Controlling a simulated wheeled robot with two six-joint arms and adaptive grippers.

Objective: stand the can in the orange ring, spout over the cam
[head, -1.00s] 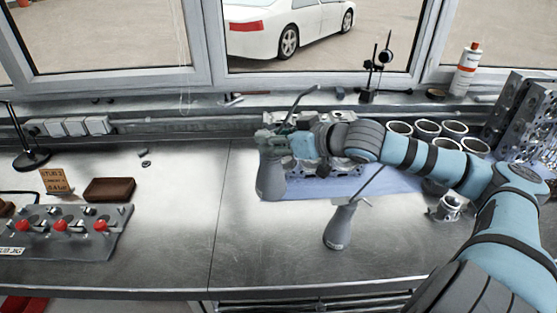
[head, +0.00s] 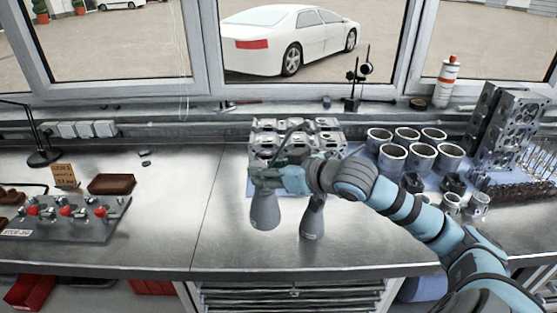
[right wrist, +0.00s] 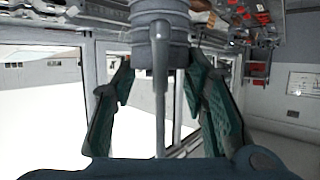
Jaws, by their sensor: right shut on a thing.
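My right gripper (head: 264,174) is shut around the upper part of a grey oil can (head: 264,211). The can is roughly upright over the bench's front half; I cannot tell whether its base touches the bench. In the right wrist view the grey can (right wrist: 158,50) shows between the green fingers (right wrist: 160,90). A second grey can (head: 313,216) stands just right of the held one, its top hidden by my arm. The metal cylinder head (head: 296,135) is behind the gripper, partly covered. I cannot make out the orange ring or the cam. My left gripper is out of view.
Several cylinder liners (head: 408,145) stand on a blue mat at right, with pistons (head: 454,201) in front. An engine block (head: 505,120) is at the far right. A panel with red knobs (head: 65,220) is at left. Bare bench (head: 190,200) lies between.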

